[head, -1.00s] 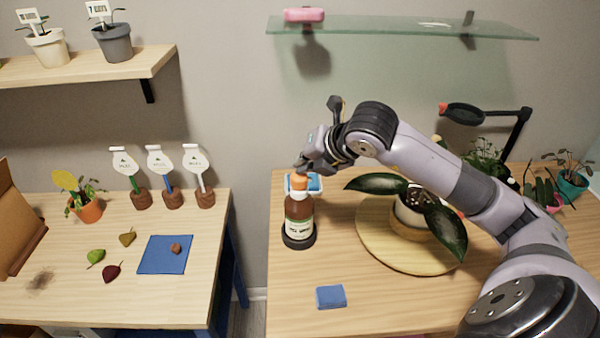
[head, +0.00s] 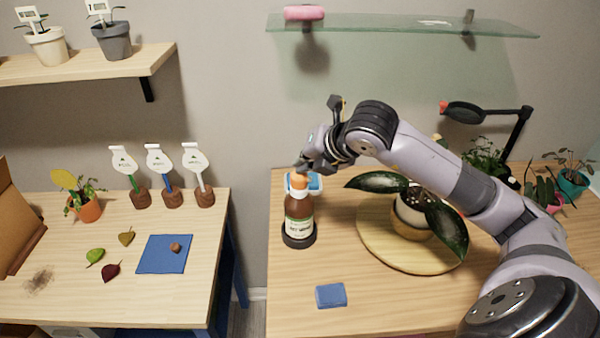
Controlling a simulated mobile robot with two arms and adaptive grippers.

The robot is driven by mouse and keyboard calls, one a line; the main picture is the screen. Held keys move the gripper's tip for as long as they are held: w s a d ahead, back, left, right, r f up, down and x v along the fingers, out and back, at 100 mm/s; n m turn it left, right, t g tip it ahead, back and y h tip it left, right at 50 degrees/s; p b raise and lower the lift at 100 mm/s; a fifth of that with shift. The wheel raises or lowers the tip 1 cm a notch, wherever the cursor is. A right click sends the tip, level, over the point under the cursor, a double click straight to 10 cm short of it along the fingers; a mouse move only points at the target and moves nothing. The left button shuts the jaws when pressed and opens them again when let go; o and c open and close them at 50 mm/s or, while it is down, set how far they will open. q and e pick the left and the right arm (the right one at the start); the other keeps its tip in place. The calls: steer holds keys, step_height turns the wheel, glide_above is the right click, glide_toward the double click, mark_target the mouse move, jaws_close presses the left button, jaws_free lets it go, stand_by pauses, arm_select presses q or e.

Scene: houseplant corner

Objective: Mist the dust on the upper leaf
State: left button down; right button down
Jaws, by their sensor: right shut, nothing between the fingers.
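A brown spray bottle (head: 299,221) with a pale label and an orange top (head: 298,182) stands upright on a dark round base (head: 299,241). My right gripper (head: 304,167) is shut and empty, at the orange top; I cannot tell whether it touches it. To the right, a plant in a white and tan pot (head: 408,217) stands on a round wooden board (head: 385,252). Its upper leaf (head: 374,182) is dark green and points left toward the bottle. Its lower leaf (head: 447,230) hangs at the right. Dust cannot be made out clearly. My left gripper is out of view.
A blue-and-white item (head: 315,184) is partly hidden behind the bottle. A blue sponge (head: 331,295) lies in front. A black lamp (head: 465,113) and several small plants stand at the back right. A glass shelf (head: 390,26) hangs above. A gap separates the two tables.

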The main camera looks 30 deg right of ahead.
steer(key=shift+f+b, duration=0.3)
steer(key=shift+f, duration=0.1)
steer(key=shift+r, duration=0.5)
steer(key=shift+r+p, duration=1.65)
steer(key=shift+r, duration=1.3)
steer(key=shift+w, duration=0.1)
